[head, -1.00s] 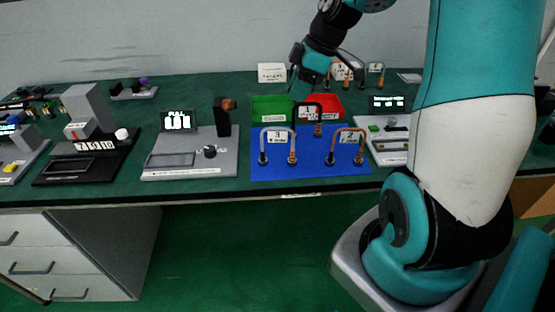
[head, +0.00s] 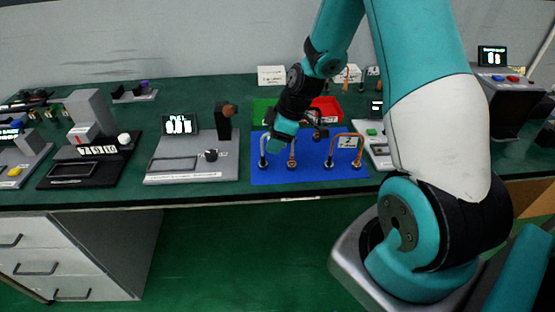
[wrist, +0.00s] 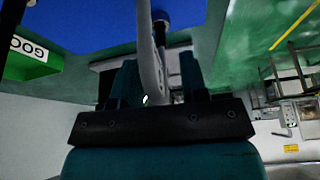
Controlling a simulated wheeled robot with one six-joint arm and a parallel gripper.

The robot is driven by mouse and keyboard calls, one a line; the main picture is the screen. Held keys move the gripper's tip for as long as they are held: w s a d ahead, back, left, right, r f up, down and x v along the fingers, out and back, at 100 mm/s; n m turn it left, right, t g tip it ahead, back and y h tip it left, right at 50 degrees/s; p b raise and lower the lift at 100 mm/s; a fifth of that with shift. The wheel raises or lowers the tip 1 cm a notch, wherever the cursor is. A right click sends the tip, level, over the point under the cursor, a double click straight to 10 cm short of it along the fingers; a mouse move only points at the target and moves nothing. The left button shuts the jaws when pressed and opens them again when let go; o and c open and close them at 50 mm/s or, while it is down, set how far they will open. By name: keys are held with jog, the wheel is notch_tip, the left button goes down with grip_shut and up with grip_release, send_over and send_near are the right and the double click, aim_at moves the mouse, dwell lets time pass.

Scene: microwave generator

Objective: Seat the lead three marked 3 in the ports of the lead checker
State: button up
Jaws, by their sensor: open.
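Lead three, a grey arched lead (head: 262,152), stands upright at the front left of the blue mat (head: 325,175). My gripper (head: 277,146) is over the top of its arch and hides its number tag. In the wrist view the grey lead (wrist: 149,50) passes between the two fingers of my gripper (wrist: 158,72), which are open around it. I cannot tell whether a finger touches it. A device with a green button (head: 372,132), perhaps the lead checker, stands right of the mat. My arm hides much of it, and its ports are not clear.
An orange lead marked 2 (head: 346,150) stands to the right on the mat. Another lead behind is mostly hidden by my gripper. A green bin (head: 262,108) and a red bin (head: 328,108) sit behind the mat. A grey device with a display (head: 195,165) stands at left.

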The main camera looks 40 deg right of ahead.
grip_shut()
dwell(0.3)
